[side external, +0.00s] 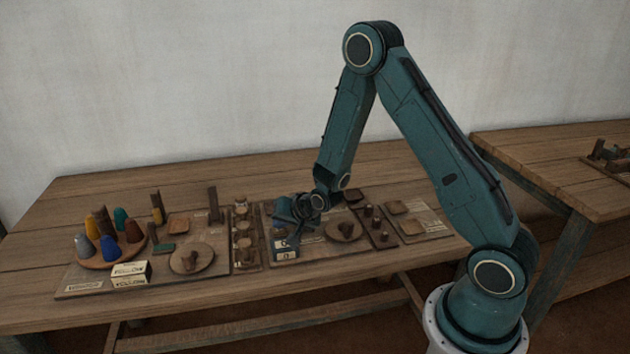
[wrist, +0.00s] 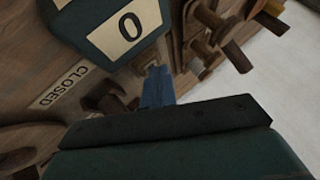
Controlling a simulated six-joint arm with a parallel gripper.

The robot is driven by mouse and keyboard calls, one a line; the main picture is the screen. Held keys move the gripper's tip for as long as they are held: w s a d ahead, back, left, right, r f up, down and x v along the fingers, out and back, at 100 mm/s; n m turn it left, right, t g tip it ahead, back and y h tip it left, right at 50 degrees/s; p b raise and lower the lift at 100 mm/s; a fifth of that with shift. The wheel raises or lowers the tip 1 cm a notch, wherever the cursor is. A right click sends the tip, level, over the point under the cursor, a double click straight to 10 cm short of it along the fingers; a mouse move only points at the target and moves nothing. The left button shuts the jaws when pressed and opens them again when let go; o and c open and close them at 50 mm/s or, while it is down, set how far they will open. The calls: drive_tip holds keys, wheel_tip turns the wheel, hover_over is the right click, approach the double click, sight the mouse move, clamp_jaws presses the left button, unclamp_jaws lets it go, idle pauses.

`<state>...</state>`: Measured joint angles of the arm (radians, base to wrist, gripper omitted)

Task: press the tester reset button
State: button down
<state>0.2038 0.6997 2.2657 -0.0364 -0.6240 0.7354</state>
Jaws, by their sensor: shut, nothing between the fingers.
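A dark tester box with a cream plate reading "0" (side external: 286,255) stands on the middle board in the side external view. In the wrist view its "0" plate (wrist: 128,25) fills the top left. My gripper (side external: 292,238) is low over the board, right beside this box. In the wrist view the blue fingers (wrist: 156,78) are together and empty, with their tips close to the box's lower right corner. I cannot make out the reset button; the fingers may hide it. Whether the tips touch anything is unclear.
A "CLOSED" label (wrist: 60,88) lies beside the box. A round wooden disc with a handle (side external: 343,229) is right of my gripper. A row of wooden parts (side external: 243,240) stands to its left. Coloured cones (side external: 107,248) stand farther left. The front table strip is clear.

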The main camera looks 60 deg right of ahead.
sight(282, 232)
drive_tip(key=shift+r, duration=1)
drive_tip(key=shift+r, duration=2.5)
drive_tip(key=shift+r, duration=0.1)
drive_tip(key=s+a+r+n+g, duration=0.1)
drive_tip(key=s+a+r+n, duration=0.2)
drive_tip(key=s+r, duration=0.35)
drive_tip(key=s+a+r+n+g, duration=0.1)
drive_tip(key=s+a+r+n, duration=0.2)
drive_tip(key=s+r, duration=0.35)
drive_tip(key=s+a+r+n, duration=0.1)
drive_tip(key=s+r+n, duration=0.1)
drive_tip(key=s, duration=0.6)
drive_tip(key=s+a+r+n+g+y, duration=0.1)
drive_tip(key=s+r, duration=0.3)
drive_tip(key=s, duration=0.5)
drive_tip(key=shift+a+r+n, duration=0.15)
drive_tip(key=shift+a+n, duration=0.35)
drive_tip(key=shift+n, duration=0.4)
